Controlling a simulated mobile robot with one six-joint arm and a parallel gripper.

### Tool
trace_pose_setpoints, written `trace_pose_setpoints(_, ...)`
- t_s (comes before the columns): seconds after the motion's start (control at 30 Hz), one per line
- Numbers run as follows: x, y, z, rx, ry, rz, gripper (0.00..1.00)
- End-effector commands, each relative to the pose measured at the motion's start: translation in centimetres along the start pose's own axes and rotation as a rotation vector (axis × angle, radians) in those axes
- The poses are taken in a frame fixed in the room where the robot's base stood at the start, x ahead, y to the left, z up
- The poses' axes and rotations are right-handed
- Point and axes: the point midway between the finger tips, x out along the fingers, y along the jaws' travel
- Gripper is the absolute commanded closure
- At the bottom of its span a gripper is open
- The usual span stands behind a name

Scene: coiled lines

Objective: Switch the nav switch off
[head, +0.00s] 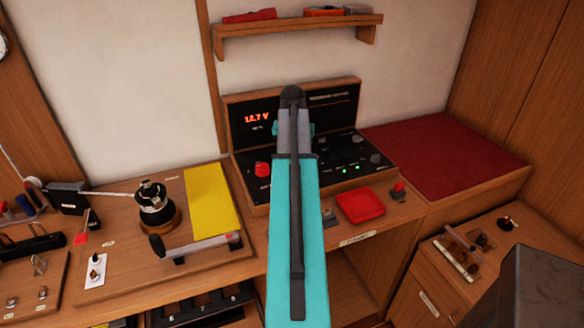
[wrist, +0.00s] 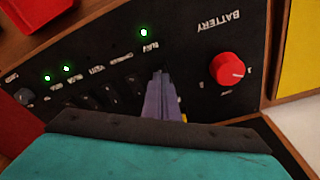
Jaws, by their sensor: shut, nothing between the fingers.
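The black switch panel (head: 320,150) stands at the back of the desk. In the wrist view it appears turned round, with a row of small dark switches (wrist: 88,100) and small labels, too small to read surely, so I cannot tell which switch is nav. Three green lights (wrist: 143,32) glow above the row. My gripper (wrist: 162,78) is shut and empty, its fingertips over the panel close to the switch row by the red battery knob (wrist: 227,68). I cannot tell whether they touch. In the head view my arm hides the fingers and part of the panel.
A red tray (head: 360,205) lies in front of the panel. A winch (head: 155,205) and a yellow sheet (head: 211,200) are to the left. A red-topped surface (head: 440,160) lies clear to the right. A shelf (head: 297,27) hangs above.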

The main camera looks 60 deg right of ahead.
Motion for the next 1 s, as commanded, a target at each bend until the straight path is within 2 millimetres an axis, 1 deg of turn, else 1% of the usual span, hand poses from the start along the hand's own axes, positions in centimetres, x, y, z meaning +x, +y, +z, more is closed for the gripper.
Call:
trace_pose_setpoints(0.47, 0.03, -0.04, 0.01, -0.001, 0.000, 0.000, 1.00)
trace_pose_setpoints(1.0, 0.55, -0.07, 0.10, -0.001, 0.000, 0.000, 1.00)
